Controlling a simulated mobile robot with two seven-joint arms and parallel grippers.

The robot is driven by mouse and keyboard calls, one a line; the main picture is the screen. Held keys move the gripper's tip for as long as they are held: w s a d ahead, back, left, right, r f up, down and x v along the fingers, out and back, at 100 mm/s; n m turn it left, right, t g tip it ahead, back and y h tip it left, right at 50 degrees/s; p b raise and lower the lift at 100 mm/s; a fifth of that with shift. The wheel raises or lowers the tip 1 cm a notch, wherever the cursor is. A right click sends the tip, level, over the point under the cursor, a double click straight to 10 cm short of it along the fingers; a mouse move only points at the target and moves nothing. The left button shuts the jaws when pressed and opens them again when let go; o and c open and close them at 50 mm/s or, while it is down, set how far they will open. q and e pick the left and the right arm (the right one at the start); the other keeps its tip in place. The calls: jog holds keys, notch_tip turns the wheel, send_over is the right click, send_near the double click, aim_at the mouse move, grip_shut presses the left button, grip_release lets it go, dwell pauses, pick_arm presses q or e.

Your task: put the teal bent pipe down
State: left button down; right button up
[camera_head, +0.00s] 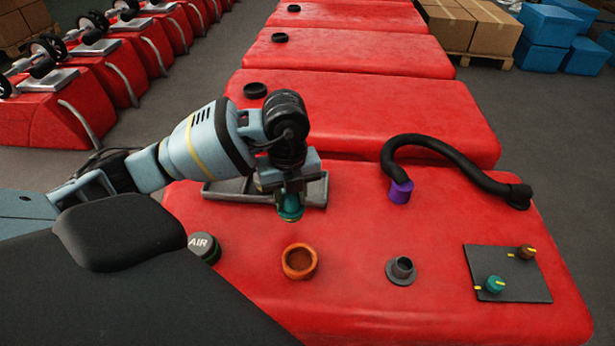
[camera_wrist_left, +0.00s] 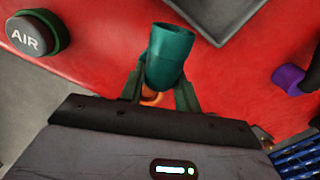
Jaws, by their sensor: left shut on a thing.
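The teal bent pipe (camera_head: 291,207) is in my left gripper (camera_head: 289,192), above the red tank top near a grey tray (camera_head: 315,190). In the left wrist view the pipe (camera_wrist_left: 169,56) sits between the two fingers of the gripper (camera_wrist_left: 160,92), its open end facing away from the gripper. The gripper hides part of the pipe in the head view. I cannot tell whether the pipe touches the tray. My right gripper is not in view.
On the tank (camera_head: 350,270) are an orange ring port (camera_head: 299,262), a grey fitting (camera_head: 402,270), an AIR cap (camera_head: 204,247) and a knob panel (camera_head: 519,284). A black hose (camera_head: 460,172) with a purple end (camera_head: 400,191) arches at the right. Bare red surface lies between them.

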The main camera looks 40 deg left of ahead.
pick_arm(q)
jog(key=w+a, duration=0.1)
jog(key=w, duration=0.2)
jog(key=w+a, duration=0.1)
jog(key=w, duration=0.2)
jog(key=w+a+f, duration=0.1)
jog(key=w, duration=0.3)
jog(key=shift+a, duration=0.1)
jog(key=shift+w+a, duration=0.1)
jog(key=shift+w, duration=0.15)
jog(key=shift+f, duration=1.75)
jog(key=shift+f, duration=0.2)
jog(key=c, duration=1)
grip_release()
notch_tip(320, 180, up, 12)
jog(key=shift+r, duration=0.2)
